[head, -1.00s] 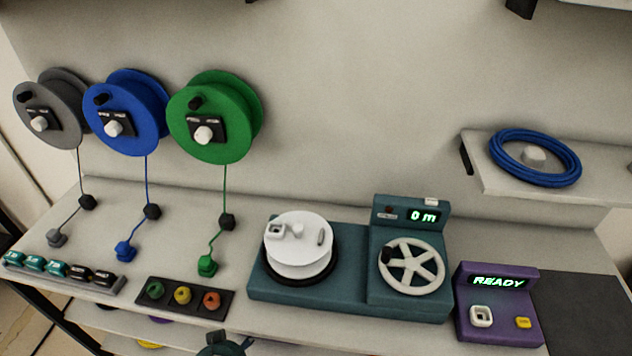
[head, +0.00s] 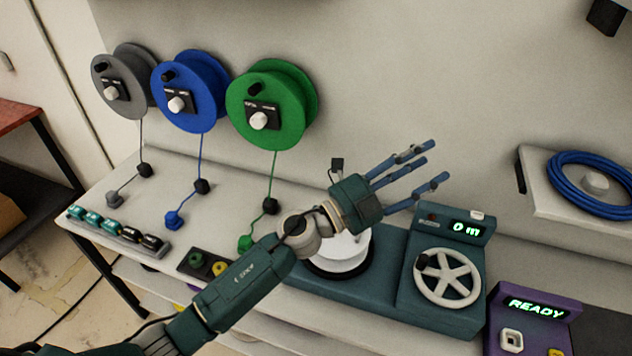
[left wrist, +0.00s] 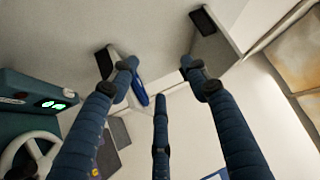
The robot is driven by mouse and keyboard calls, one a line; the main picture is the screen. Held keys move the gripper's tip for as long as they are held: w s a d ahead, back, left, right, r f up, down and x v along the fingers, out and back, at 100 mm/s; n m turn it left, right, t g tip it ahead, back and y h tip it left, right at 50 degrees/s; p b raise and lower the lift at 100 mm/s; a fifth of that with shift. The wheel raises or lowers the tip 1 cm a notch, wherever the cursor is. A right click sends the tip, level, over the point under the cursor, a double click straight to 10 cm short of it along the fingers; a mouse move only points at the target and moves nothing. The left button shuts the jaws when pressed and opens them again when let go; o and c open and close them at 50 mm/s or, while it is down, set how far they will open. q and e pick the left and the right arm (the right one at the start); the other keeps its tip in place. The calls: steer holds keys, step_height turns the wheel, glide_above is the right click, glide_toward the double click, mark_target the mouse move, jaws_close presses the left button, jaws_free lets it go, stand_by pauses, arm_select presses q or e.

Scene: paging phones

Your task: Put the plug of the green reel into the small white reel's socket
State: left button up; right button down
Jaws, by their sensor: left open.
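The green reel (head: 290,90) hangs on the wall at the right of three reels. Its green cord runs down past a black block (head: 270,206) to the green plug (head: 246,243), which rests on the bench, partly behind my left forearm. The small white reel (head: 348,252) sits on the teal machine; my left arm and hand hide much of it, and its socket is not visible. My left gripper (head: 412,170) is open and empty, above the teal machine, fingers pointing right. In the left wrist view its open fingers (left wrist: 160,90) show nothing between them. My right gripper is not in view.
The teal machine has a spoked wheel (head: 447,276) and a display reading 0 m. A purple box (head: 530,325) reads READY. Grey (head: 120,85) and blue (head: 190,95) reels hang to the left. A shelf holding a blue coil (head: 590,185) juts out at right.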

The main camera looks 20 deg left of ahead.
arm_select(q)
steer(key=s+d+f+m+g+h, duration=0.1)
steer(key=s+d+m+g, duration=0.1)
steer(key=d+m+g, duration=0.3)
steer(key=m+g+y+b, duration=0.5)
steer(key=m+g+y, duration=0.1)
steer(key=y, duration=1.1)
glide_above(244, 240)
steer(key=s+x, duration=0.2)
steer(key=x, duration=0.9)
steer(key=s+f+x, duration=0.1)
steer(key=s+x, duration=0.1)
steer(key=x, duration=0.8)
steer(key=s+b+x, duration=0.1)
steer(key=b+x, duration=0.2)
steer(key=x, duration=0.1)
steer(key=s+b+x, duration=0.1)
steer(key=b+x, duration=0.2)
steer(key=x, duration=0.2)
steer(key=s+b+x, duration=0.1)
steer(key=b+x, duration=0.2)
steer(key=x, duration=0.2)
steer(key=shift+s+f+b, duration=0.2)
steer(key=shift+f+b, duration=0.15)
steer(key=shift+b, duration=0.05)
